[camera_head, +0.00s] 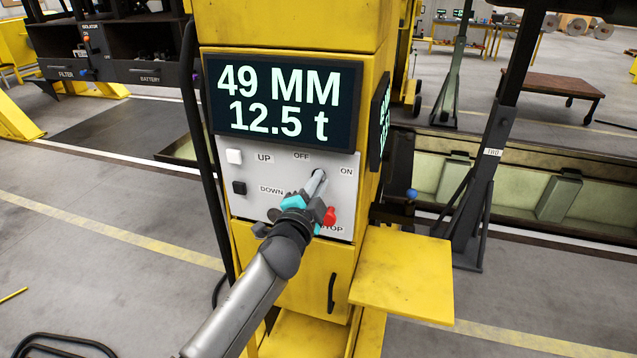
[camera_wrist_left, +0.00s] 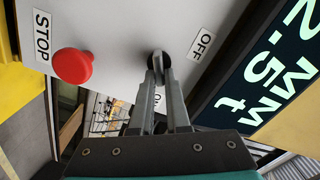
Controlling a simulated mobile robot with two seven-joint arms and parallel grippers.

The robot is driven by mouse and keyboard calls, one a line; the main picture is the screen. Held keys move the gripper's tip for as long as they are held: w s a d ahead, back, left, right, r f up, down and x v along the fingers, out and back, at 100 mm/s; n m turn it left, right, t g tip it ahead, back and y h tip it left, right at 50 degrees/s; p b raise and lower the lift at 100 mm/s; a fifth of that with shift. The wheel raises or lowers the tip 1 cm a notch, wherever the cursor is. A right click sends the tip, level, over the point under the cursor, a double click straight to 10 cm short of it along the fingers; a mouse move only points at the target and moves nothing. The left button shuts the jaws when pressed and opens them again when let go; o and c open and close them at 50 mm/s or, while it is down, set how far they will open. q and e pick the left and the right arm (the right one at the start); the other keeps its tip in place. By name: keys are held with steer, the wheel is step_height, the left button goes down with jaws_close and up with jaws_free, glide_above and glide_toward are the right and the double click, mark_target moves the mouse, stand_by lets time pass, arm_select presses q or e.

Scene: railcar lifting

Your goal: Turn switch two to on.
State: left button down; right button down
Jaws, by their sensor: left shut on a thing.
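A grey control panel (camera_head: 262,176) on a yellow cabinet carries a rotary switch with OFF and ON labels. No number for the switch is readable. My left gripper (camera_head: 319,176) is at this switch, its fingers shut on the dark round knob. In the left wrist view the knob (camera_wrist_left: 160,56) shows at the fingertips of the gripper (camera_wrist_left: 160,68), near the OFF label (camera_wrist_left: 202,43). The fingers partly cover the ON label there. The knob's pointing direction is hidden. My right gripper is not in view.
A red STOP button (camera_head: 331,215) sits just below the gripper. A white UP button (camera_head: 234,156) and a black DOWN button (camera_head: 239,188) are at the left. A display (camera_head: 284,101) above reads 49 MM and 12.5 t. A yellow shelf (camera_head: 398,272) juts out at the lower right.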

arm_select(q)
steer(key=c, duration=0.9)
jaws_free()
steer(key=shift+s, duration=0.1)
steer(key=v, duration=1.5)
steer(key=shift+a, duration=0.1)
steer(key=s+a+f+n+g+y+b, duration=0.1)
steer(key=s+a+f+n+g+b, duration=0.15)
steer(key=f, duration=1.15)
steer(key=s+a+f+n+g+y+b, duration=0.2)
steer(key=s+a+f+g+b, duration=0.15)
steer(key=f, duration=1.05)
steer(key=s+a+f+n+g+y+b, duration=0.1)
steer(key=s+a+f+n+g+b, duration=0.15)
steer(key=f, duration=1.15)
steer(key=s+a+f+n+g+b, duration=0.2)
steer(key=s+f, duration=0.6)
steer(key=s, duration=0.3)
steer(key=s+a+f+n+g+y+b, duration=0.1)
steer(key=s+a+f+n+g+b, duration=0.1)
steer(key=s+f, duration=0.6)
steer(key=s+a+f+n+g+b, duration=0.2)
steer(key=s+f, duration=0.7)
steer(key=s, duration=0.6)
steer(key=shift+s+a+g+y+b, duration=0.2)
steer(key=shift+a+g+y+b, duration=0.1)
steer(key=shift+g, duration=0.55)
